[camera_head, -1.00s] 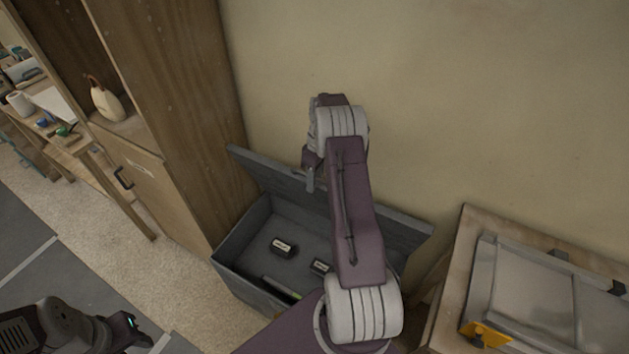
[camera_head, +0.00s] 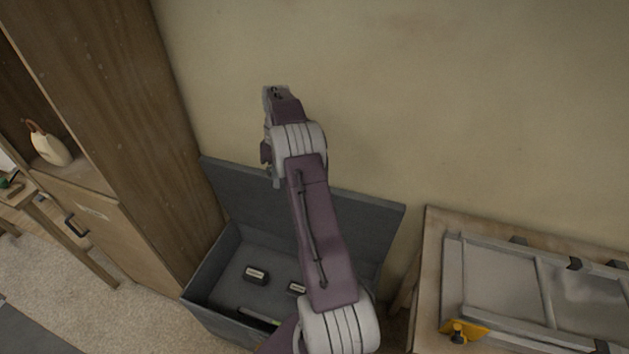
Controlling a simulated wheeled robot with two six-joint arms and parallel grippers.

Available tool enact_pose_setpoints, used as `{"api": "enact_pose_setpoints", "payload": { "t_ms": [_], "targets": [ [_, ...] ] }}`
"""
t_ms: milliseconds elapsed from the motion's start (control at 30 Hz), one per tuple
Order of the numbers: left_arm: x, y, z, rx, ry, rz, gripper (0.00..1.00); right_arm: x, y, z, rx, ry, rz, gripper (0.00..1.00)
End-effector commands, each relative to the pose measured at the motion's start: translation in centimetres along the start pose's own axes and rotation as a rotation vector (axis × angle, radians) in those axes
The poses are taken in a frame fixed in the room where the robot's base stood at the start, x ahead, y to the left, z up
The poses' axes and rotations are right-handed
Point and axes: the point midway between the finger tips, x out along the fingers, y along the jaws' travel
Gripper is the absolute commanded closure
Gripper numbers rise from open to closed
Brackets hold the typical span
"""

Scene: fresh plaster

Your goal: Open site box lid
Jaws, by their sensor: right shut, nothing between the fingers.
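The grey site box (camera_head: 205,275) stands on the floor against the wall, between the wooden cabinet and the low table. Its lid (camera_head: 235,187) is raised and stands steeply at the back, near the wall. The box interior is exposed. My right arm reaches up across the box and hides part of the lid and interior. My left gripper is out of view.
Inside the box lie two small dark labelled blocks (camera_head: 256,274) and a greenish tool (camera_head: 260,317). The tall wooden cabinet (camera_head: 150,130) is close on the left. A low wooden table (camera_head: 431,255) with a grey framed panel (camera_head: 500,290) stands on the right.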

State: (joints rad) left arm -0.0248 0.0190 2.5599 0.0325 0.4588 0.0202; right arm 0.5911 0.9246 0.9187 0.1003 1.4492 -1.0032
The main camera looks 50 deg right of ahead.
Motion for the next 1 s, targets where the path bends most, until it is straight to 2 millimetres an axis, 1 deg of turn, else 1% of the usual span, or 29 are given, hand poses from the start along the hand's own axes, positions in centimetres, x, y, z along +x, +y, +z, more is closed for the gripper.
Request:
{"api": "enact_pose_setpoints", "payload": {
  "t_ms": [67,133,167,233,267,300,367,400,467,500,600,700,867,1000],
  "targets": [
    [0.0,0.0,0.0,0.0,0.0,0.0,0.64,0.0,0.1,0.1,0.006,0.002,0.002,1.0],
    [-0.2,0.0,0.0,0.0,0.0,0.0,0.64,-0.2,1.2,1.2,0.073,0.022,0.023,1.0],
    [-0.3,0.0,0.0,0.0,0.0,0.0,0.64,-0.4,2.1,2.2,0.133,0.04,0.042,1.0],
    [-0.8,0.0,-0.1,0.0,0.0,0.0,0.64,-0.9,5.0,5.8,0.342,0.103,0.108,1.0],
    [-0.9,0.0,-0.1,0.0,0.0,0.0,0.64,-1.2,6.4,7.9,0.454,0.137,0.143,1.0],
    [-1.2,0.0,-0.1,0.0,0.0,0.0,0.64,-1.5,8.1,10.9,0.609,0.186,0.192,1.0],
    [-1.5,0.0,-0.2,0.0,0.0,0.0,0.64,-2.1,9.9,15.5,0.832,0.259,0.266,1.0],
    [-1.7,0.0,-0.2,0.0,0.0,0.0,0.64,-2.4,10.8,18.6,0.971,0.305,0.312,1.0],
    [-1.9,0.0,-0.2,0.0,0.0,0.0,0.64,-2.9,11.5,22.8,1.154,0.371,0.377,1.0],
    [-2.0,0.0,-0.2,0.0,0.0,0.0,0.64,-3.1,11.6,25.2,1.256,0.408,0.414,1.0],
    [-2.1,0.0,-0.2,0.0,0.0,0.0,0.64,-3.5,11.5,29.4,1.433,0.478,0.481,1.0],
    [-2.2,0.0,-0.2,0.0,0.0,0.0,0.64,-3.7,11.4,31.1,1.506,0.51,0.511,1.0],
    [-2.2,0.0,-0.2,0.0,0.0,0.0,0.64,-3.5,11.6,31.3,1.514,0.515,0.515,1.0],
    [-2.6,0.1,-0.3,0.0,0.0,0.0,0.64,-2.1,12.6,31.2,1.513,0.513,0.512,1.0]
  ]
}}
